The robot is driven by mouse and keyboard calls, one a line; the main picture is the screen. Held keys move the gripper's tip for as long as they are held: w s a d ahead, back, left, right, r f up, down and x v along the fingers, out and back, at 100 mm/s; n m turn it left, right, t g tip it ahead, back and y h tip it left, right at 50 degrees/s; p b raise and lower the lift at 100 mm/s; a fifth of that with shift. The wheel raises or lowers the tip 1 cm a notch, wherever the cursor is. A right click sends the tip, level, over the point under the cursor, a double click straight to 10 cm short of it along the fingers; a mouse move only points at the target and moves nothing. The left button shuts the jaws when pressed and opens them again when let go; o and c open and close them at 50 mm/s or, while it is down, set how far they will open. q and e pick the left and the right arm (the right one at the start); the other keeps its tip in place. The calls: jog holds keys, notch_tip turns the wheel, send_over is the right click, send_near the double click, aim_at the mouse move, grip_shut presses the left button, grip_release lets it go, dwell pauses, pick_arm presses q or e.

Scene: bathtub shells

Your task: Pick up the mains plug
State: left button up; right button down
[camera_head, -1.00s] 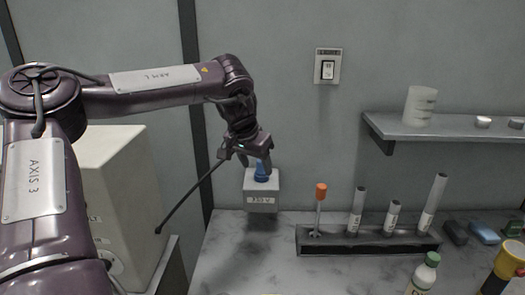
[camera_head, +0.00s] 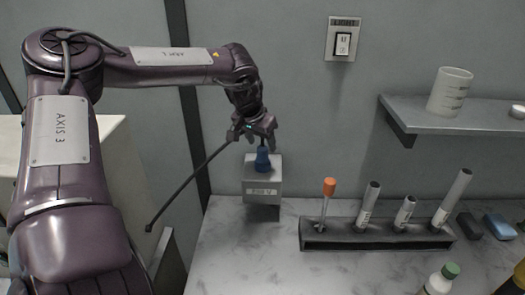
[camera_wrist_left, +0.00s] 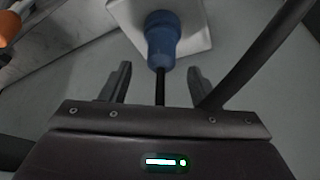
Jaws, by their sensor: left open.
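The mains plug (camera_head: 262,160) is blue and sits upright on top of a grey socket box (camera_head: 262,190) on the wall, above the counter. My left gripper (camera_head: 256,143) is just above the plug, pointing down, open and empty. In the left wrist view the plug (camera_wrist_left: 162,40) lies ahead of the two finger tips (camera_wrist_left: 157,80), with its dark cord running back between them. The fingers do not appear to touch the plug. My right gripper is in neither view.
A shelf (camera_head: 450,116) with a white beaker (camera_head: 449,92) is farther right. A green-capped bottle (camera_head: 440,280) is in front. The left counter is clear.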

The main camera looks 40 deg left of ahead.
pick_arm(q)
jog(key=shift+x, duration=1.35)
jog(key=shift+r, duration=0.1)
jog(key=shift+c, duration=0.4)
jog(key=c, duration=0.9)
jog(key=shift+c, duration=0.6)
jog(key=shift+r, duration=0.15)
